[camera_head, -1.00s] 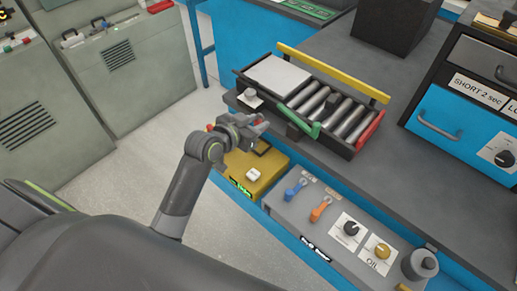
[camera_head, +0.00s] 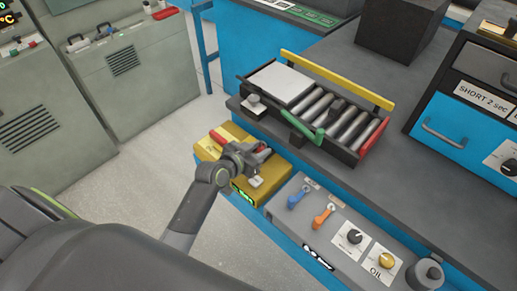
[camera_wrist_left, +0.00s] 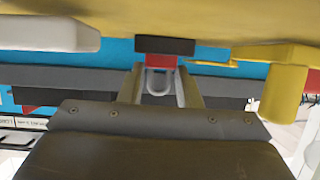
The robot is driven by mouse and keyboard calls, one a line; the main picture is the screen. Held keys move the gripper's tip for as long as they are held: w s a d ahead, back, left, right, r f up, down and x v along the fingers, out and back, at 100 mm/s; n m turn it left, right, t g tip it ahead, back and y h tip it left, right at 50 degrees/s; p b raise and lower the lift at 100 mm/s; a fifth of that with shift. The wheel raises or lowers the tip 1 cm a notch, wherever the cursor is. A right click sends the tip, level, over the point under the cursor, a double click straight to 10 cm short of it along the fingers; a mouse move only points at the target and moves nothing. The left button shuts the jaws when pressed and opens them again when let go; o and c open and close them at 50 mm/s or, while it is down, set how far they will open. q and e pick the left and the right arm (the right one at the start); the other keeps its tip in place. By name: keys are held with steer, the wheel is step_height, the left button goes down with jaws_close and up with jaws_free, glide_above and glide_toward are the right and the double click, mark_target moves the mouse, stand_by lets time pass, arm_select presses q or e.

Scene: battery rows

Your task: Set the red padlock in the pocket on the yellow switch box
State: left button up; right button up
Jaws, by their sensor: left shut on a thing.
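The yellow switch box (camera_head: 212,150) is at the front left of the bench in the head view, with a white switch (camera_head: 255,182) on top. My left gripper (camera_head: 262,156) is over the box, shut on the red padlock (camera_head: 265,152). In the left wrist view, the padlock's red body (camera_wrist_left: 157,59) and grey U-shaped shackle (camera_wrist_left: 158,83) show between the fingers, beside a dark block (camera_wrist_left: 165,46). The pocket is hidden behind the gripper in the head view. I cannot tell whether the padlock touches it. My right gripper is not in view.
A grey panel (camera_head: 285,208) with blue and orange levers and knobs is to the right. A red part (camera_head: 217,137) lies at the box's left end.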

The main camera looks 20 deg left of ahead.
arm_select(q)
steer(key=o, duration=1)
steer(key=v, duration=1.2)
steer(key=shift+r, duration=0.2)
steer(key=shift+f, duration=0.1)
